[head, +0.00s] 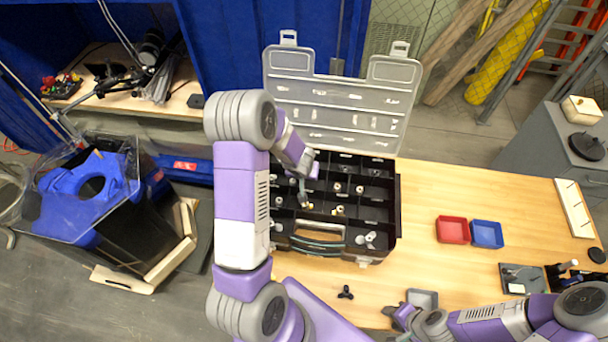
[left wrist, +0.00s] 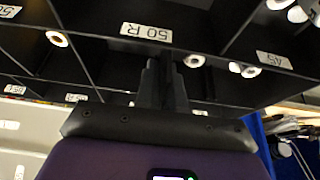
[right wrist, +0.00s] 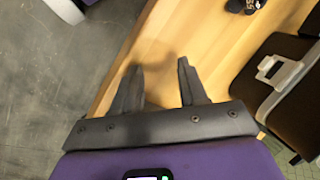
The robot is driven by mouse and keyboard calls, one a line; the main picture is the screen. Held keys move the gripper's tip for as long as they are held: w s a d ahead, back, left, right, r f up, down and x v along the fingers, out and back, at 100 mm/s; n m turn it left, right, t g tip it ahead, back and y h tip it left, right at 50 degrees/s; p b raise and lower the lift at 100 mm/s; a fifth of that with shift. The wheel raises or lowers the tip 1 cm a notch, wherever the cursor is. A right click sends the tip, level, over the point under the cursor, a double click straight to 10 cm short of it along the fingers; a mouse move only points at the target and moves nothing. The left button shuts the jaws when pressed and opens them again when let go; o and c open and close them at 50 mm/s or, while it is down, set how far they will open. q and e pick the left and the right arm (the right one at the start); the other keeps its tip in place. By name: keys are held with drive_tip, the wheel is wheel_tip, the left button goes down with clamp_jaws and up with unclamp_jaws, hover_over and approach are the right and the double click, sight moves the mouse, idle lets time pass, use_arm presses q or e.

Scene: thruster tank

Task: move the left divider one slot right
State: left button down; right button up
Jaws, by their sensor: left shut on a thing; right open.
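The black compartment case (head: 397,208) stands on the wooden table with its clear lid (head: 340,98) open at the back. Its compartments hold small pale and metallic parts. My left gripper (head: 303,198) reaches down into the left part of the case. In the left wrist view, its fingers (left wrist: 164,80) are shut on a thin dark divider (left wrist: 166,66) by the "50 R" label (left wrist: 146,32). The arm and fingers hide much of that divider, so I cannot tell whether its lower edge is seated. My right gripper (right wrist: 158,68) is open and empty near the table's front edge.
A red bin (head: 452,230) and a blue bin (head: 487,234) sit right of the case. A grey tray (head: 422,298) lies near my right gripper. A small black three-armed part (head: 345,292) lies in front of the case. The table between case and bins is clear.

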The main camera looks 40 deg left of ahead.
use_arm(q)
drive_tip(key=shift+f, duration=0.15)
use_arm(e)
drive_tip(key=shift+f, duration=0.1)
use_arm(q)
drive_tip(key=shift+f+b, duration=0.4)
drive_tip(key=shift+f, duration=0.1)
use_arm(e)
drive_tip(key=shift+f, duration=0.35)
use_arm(q)
drive_tip(key=shift+s+f+b, duration=0.1)
drive_tip(key=shift+f+b, duration=0.25)
drive_tip(key=shift+f, duration=0.1)
use_arm(e)
drive_tip(key=shift+s+f, duration=0.1)
drive_tip(key=shift+f, duration=0.2)
use_arm(q)
drive_tip(key=shift+s+f, duration=0.1)
drive_tip(key=shift+f, duration=0.1)
use_arm(e)
drive_tip(key=shift+d+f, duration=0.1)
drive_tip(key=shift+f, duration=0.05)
use_arm(q)
drive_tip(key=c, duration=1.2)
unclamp_jaws()
